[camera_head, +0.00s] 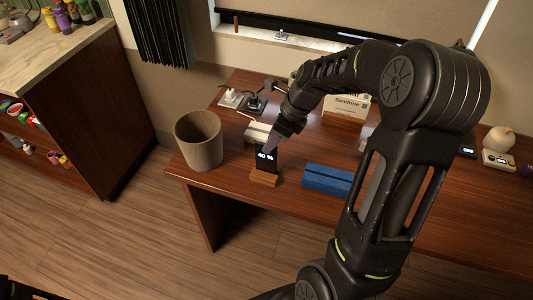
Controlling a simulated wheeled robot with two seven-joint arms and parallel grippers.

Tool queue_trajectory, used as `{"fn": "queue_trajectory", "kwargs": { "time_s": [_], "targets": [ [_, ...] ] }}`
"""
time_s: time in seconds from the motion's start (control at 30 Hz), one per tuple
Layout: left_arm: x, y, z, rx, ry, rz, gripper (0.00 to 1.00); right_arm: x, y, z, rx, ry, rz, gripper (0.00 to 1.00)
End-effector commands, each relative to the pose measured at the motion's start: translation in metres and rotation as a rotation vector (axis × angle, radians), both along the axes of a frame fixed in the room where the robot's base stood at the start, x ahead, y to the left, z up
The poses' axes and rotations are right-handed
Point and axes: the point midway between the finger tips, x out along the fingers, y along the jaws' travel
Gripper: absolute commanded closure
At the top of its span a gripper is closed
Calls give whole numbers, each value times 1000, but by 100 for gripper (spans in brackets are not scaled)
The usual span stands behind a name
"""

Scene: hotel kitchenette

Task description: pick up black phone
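The black phone (264,160) stands upright in a small wooden stand (264,179) near the front left of the desk, its screen showing "40 %". My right gripper (271,146) reaches down from above, with its fingertips at the phone's upper part and covering some of it. I cannot tell whether the fingers are closed on the phone or only beside it. My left gripper is not in view; only a dark piece shows at the bottom left corner.
A woven bin (199,141) stands left of the phone on the desk (222,183). A blue box (328,180) lies to its right. A pale object (257,133) lies behind the phone. A sign (346,107) stands farther back. My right arm hides much of the desk's right side.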

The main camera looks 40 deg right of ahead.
Motion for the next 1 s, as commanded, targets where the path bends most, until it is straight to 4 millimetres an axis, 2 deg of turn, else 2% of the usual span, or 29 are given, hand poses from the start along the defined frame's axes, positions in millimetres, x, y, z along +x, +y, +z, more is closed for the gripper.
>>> {"fn": "queue_trajectory", "kwargs": {
  "time_s": [0.23, 0.5, 0.87, 1.0],
  "targets": [
    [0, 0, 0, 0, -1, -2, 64, 1, 1, -1, -1, -1, 3, 66],
    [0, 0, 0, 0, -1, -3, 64, 8, 6, -23, -2, 0, 6, 66],
    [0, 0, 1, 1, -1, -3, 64, 10, 6, -27, -2, -1, 6, 66],
    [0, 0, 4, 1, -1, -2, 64, 15, 7, -40, -1, 2, 4, 66]
  ]
}}
